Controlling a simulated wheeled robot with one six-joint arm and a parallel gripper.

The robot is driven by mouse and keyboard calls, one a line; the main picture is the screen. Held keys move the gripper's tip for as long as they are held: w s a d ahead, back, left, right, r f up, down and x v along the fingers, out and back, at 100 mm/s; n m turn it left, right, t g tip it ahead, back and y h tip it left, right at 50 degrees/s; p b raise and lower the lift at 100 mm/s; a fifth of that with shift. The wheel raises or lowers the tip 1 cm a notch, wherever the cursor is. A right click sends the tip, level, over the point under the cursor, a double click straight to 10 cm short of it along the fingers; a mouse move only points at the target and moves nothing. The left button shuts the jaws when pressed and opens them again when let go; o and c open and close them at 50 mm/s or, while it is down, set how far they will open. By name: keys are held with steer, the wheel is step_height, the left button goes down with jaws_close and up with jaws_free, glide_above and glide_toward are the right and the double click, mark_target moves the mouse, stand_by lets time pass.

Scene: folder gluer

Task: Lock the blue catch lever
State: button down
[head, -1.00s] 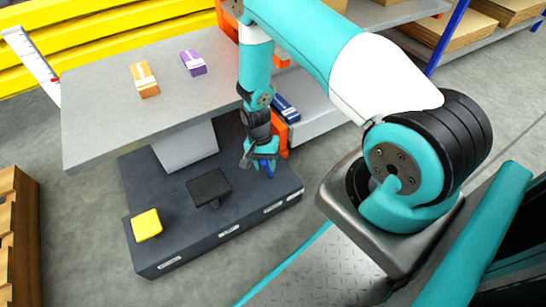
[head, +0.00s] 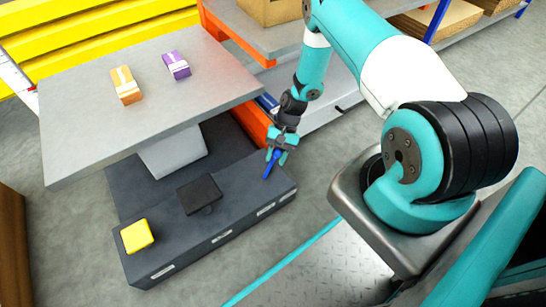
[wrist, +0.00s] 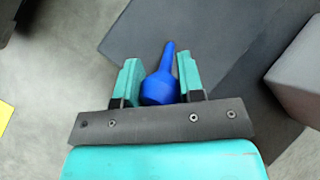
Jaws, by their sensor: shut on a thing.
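The blue catch lever (head: 270,164) stands at the right end of the dark grey base unit (head: 228,222) in the head view. In the wrist view the blue lever (wrist: 161,80) lies between the two teal fingers, its narrow end pointing away from my gripper. My gripper (head: 277,150) is shut on the lever; its fingers also show in the wrist view (wrist: 158,84). The lever's lower end and its mount are hard to make out.
A grey table (head: 75,112) above carries an orange box (head: 126,87) and a purple box (head: 176,65). An orange-framed shelf (head: 228,31) stands behind.

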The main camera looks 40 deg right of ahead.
steer(key=shift+s+d+f, duration=0.1)
steer(key=shift+d+f, duration=0.05)
steer(key=shift+d, duration=0.1)
steer(key=c, duration=0.8)
jaws_free()
steer(key=shift+o, duration=0.2)
steer(key=shift+d+r, duration=0.15)
steer(key=shift+r, duration=0.25)
steer(key=p+v, duration=0.4)
steer(key=v, duration=0.7)
steer(key=shift+p, duration=0.3)
steer(key=shift+d, duration=0.1)
